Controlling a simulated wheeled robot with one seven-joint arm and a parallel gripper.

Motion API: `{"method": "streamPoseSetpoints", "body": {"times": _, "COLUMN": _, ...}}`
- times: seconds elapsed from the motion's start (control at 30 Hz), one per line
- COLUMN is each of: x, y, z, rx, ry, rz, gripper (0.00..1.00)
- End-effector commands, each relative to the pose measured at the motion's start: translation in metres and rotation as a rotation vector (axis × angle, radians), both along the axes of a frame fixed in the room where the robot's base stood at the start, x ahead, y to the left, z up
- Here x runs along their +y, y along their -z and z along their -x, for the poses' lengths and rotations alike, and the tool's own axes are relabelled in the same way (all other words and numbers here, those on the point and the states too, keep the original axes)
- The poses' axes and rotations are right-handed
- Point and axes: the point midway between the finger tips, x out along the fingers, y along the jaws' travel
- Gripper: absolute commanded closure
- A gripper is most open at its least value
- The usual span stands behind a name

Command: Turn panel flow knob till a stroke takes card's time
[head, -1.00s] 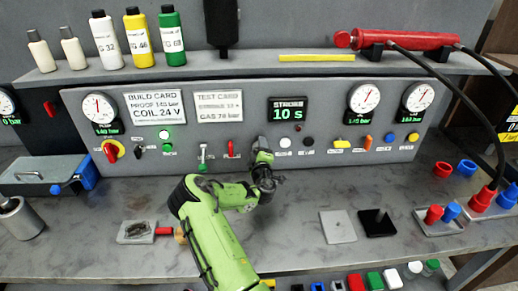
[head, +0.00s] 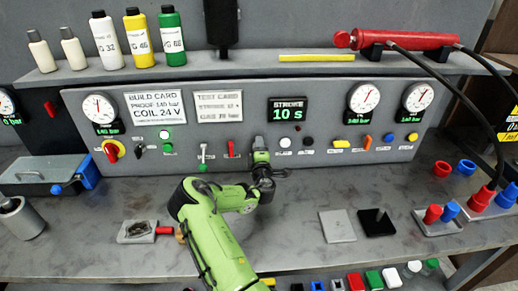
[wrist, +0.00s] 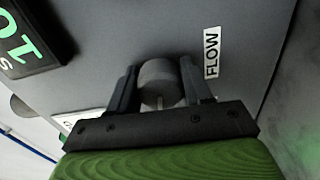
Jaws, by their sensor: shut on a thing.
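The grey round flow knob (wrist: 158,84) stands out from the panel beside a white FLOW label (wrist: 212,54) in the wrist view. My gripper (wrist: 158,92) is shut on it, one dark finger on each side. In the head view my gripper (head: 260,150) is at the panel below the stroke display (head: 288,110) and hides the knob. The display reads 10 s in green. The test card (head: 218,106) is to its left; its stroke line is too blurred to read surely.
The panel (head: 240,125) also carries a build card (head: 155,107), gauges, switches and coloured buttons close to my gripper. A shelf (head: 300,71) with bottles and a red cylinder (head: 405,40) runs above. The bench front holds small plates and fittings.

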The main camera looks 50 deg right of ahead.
Motion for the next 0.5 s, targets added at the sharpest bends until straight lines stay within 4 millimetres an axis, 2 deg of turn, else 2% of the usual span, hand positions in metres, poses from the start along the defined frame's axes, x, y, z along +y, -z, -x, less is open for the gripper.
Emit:
{"method": "streamPoseSetpoints", "body": {"times": 0.17, "x": 0.0003, "y": 0.0015, "z": 0.0001, "rx": 0.0, "ry": 0.0, "rz": -0.004, "gripper": 0.81}}
{"method": "streamPoseSetpoints", "body": {"times": 0.2, "x": 0.0003, "y": 0.0016, "z": 0.0001, "rx": 0.0, "ry": 0.0, "rz": -0.004, "gripper": 0.48}}
{"method": "streamPoseSetpoints", "body": {"times": 0.33, "x": 0.0003, "y": 0.0013, "z": 0.0002, "rx": 0.0, "ry": 0.0, "rz": -0.003, "gripper": 0.28}}
{"method": "streamPoseSetpoints", "body": {"times": 0.5, "x": 0.0002, "y": 0.0007, "z": 0.0, "rx": -0.001, "ry": 0.0, "rz": -0.002, "gripper": 0.26}}
